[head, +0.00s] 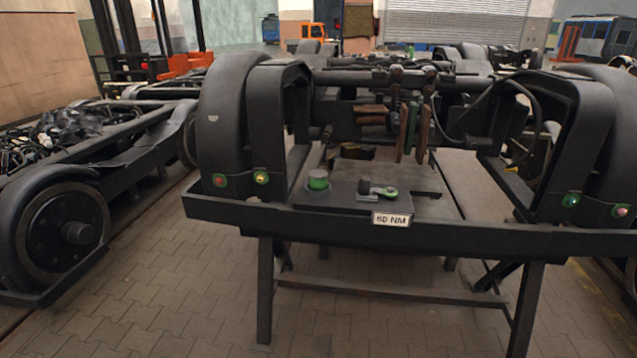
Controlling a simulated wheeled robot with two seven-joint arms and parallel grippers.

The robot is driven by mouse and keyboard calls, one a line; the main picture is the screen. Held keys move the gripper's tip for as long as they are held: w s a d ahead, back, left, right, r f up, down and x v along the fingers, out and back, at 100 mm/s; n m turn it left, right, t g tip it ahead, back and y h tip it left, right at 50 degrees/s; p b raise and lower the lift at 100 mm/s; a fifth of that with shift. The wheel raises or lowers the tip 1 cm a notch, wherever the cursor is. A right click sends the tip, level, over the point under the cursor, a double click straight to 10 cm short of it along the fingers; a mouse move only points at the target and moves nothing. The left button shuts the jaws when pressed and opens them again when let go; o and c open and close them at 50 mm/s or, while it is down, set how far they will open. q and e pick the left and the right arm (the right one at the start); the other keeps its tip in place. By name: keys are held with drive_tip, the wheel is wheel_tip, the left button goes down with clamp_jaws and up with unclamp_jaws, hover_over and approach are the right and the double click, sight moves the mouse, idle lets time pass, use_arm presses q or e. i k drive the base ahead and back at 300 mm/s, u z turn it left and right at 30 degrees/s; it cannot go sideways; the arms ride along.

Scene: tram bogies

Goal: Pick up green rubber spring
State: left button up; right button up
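A small green cylinder with a dark grey top, which looks like the green rubber spring (318,181), stands upright on the dark plate (345,205) at the front of the bogie frame. It sits on the left part of the plate. To its right lies a dark tool with a green ring-shaped end (384,191). Neither of my grippers shows in the head view.
A "50 NM" sign (391,219) is on the front edge of the stand (470,235). Black curved fenders (222,125) rise at both sides. Rust-brown pieces (412,130) hang above and behind the plate. Another bogie wheel (62,230) stands left. Paved floor in front is clear.

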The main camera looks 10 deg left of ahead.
sight(317, 182)
drive_tip(key=k, duration=0.6)
drive_tip(key=z, duration=0.45)
drive_tip(key=i, duration=0.3)
drive_tip(key=z, duration=0.7)
drive_tip(key=i, duration=1.55)
drive_tip(key=u, duration=0.9)
